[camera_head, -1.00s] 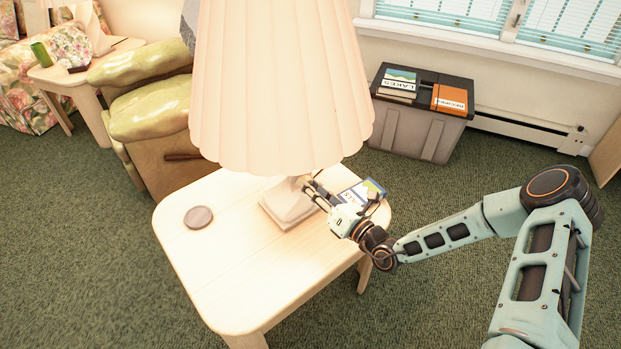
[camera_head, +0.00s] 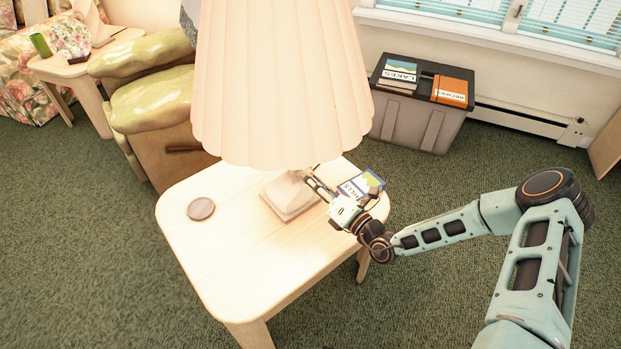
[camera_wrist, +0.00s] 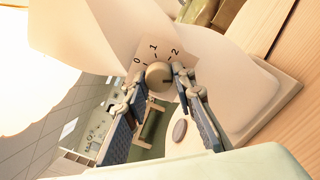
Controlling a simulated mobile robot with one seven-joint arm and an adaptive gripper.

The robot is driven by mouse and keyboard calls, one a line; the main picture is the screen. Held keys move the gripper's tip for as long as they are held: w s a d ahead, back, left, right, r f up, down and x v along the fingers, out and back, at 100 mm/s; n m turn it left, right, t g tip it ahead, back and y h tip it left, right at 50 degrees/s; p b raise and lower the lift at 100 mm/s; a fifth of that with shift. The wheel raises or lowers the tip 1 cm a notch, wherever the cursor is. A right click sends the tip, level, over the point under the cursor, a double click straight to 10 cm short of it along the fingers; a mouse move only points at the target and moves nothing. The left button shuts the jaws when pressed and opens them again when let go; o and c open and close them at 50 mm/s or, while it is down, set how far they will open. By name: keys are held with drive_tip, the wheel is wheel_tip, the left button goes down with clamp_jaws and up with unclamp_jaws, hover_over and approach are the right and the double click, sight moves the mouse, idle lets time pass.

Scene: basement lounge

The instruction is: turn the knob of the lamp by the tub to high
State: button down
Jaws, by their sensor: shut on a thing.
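The lamp (camera_head: 282,85) stands on a pale wooden side table (camera_head: 235,270), with a pleated cream shade over a pale base. In the wrist view, its round tan knob (camera_wrist: 157,76) sits on a plate (camera_wrist: 150,58) marked 0, 1 and 2. A short dark mark shows on the knob's right side; I cannot tell exactly which number it meets. My gripper (camera_head: 316,184) reaches under the shade to the base, its fingertips on either side of the knob and shut on it. The shade hides the knob in the head view. The grey tub (camera_head: 408,122) stands behind the table, to the right.
A book (camera_head: 364,184) lies on the table by my gripper, and a round coaster (camera_head: 201,209) lies on the left. Books lie on the tub's lid. A green-cushioned armchair (camera_head: 150,110) stands behind left. Carpet is clear in front and right.

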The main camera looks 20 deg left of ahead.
drive_tip(key=c, duration=1.6)
unclamp_jaws()
drive_tip(key=v, duration=1.2)
